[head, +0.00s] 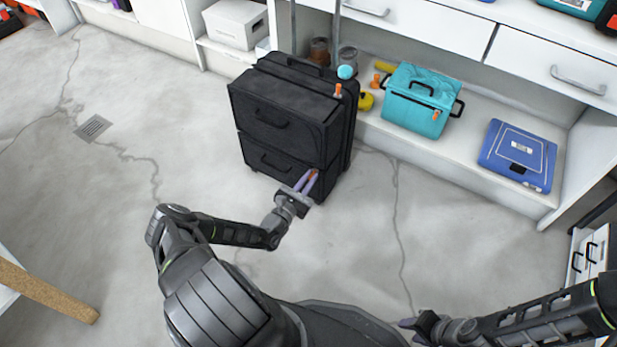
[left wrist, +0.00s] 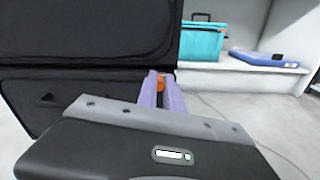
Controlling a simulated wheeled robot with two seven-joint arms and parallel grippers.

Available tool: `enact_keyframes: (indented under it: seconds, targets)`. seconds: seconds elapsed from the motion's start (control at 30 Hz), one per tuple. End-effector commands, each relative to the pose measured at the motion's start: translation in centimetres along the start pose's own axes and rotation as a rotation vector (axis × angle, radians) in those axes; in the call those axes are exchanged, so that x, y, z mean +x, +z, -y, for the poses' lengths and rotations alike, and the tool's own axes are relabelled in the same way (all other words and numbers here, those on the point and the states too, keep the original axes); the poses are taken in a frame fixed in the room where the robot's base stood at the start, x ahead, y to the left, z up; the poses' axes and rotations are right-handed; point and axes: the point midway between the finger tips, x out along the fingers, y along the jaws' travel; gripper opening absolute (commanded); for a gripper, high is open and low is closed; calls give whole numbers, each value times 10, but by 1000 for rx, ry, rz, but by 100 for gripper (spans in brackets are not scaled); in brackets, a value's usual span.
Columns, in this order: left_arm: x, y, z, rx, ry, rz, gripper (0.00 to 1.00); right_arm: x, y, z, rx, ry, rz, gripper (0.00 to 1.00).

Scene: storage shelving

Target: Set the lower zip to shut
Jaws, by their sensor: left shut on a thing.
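A black suitcase (head: 278,112) stands upright on the floor before the shelving, with an upper and a lower front compartment. My left gripper (head: 308,181) is at the right end of the lower compartment (head: 262,155), its purple fingers shut on an orange zip pull (head: 313,173). The orange pull also shows between the fingers in the left wrist view (left wrist: 161,82). The lower compartment also shows in that view (left wrist: 50,95). The zip's track is too small to make out. Another orange pull (head: 337,90) sits near the suitcase's top right. My right gripper (head: 408,324) is at the bottom edge, away from the suitcase.
A teal cooler box (head: 417,100) and a blue case (head: 518,153) rest on the low shelf to the right. Jars (head: 319,50) and small yellow items stand behind the suitcase. The floor to the left is clear, with a drain grate (head: 93,127).

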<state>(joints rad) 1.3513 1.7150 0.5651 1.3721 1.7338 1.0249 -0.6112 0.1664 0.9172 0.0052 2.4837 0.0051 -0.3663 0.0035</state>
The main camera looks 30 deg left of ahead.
Motion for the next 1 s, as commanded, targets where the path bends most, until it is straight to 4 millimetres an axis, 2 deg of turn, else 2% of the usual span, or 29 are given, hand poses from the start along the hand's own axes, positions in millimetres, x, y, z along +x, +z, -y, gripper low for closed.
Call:
enact_keyframes:
  seconds: [0.07,0.1,0.33,0.67,0.87,1.0]
  targets:
    - [0,0,7,-5,-12,1,0,0,0,0,0,0,0,36]
    - [0,0,8,-5,-13,1,13,0,0,0,0,0,0,36]
    - [0,1,6,-5,-11,1,32,0,0,0,0,0,-1,36]
    - [-3,1,4,-3,-7,0,33,-1,0,0,0,0,0,36]
    - [-24,2,3,-4,-6,-1,33,-10,1,4,-1,-1,4,36]
    - [-48,2,3,-4,-6,-2,33,-17,3,8,-4,-3,9,36]
